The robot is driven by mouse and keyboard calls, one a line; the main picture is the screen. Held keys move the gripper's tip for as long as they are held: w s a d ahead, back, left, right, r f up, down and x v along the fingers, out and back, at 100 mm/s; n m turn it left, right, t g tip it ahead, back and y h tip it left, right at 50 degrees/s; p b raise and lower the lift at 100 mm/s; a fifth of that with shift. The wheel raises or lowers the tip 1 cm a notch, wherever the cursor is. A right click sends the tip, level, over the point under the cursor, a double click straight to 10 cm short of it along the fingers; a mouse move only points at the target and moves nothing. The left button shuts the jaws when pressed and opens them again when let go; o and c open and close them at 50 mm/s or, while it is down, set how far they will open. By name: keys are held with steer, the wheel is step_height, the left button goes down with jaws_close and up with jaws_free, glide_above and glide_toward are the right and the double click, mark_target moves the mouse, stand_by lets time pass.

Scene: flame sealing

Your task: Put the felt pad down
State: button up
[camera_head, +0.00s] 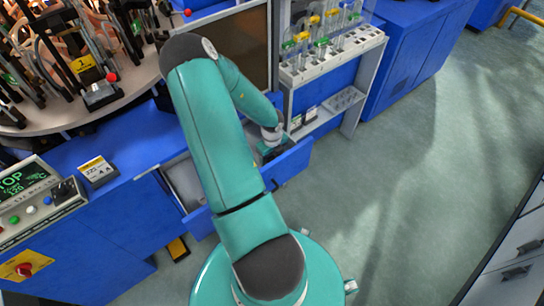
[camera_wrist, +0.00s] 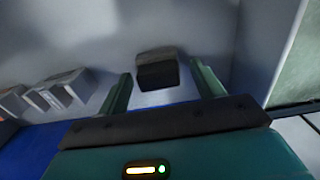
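A small dark grey block, which looks like the felt pad (camera_wrist: 157,72), shows in the wrist view on a pale grey surface, apparently the inside of the open drawer (camera_head: 183,186). My gripper (camera_wrist: 160,68) is open, with one teal finger on each side of the pad and visible gaps to both. Neither finger touches the pad. I cannot tell how far the pad is beyond the fingertips. In the head view the pad is hidden, and my gripper is low by the blue drawer front, its fingers not visible.
Several grey blocks (camera_wrist: 50,95) lie left of the pad in the wrist view. A white rack with vials (camera_head: 330,50) stands behind my gripper. A control panel (camera_head: 35,200) and a round table of tools (camera_head: 130,95) are at left. The floor at right is clear.

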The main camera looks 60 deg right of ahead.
stand_by(0.3)
step_height(320, 180, up, 14)
steer(key=shift+f, duration=0.2)
steer(key=shift+a, duration=0.1)
stand_by(0.7)
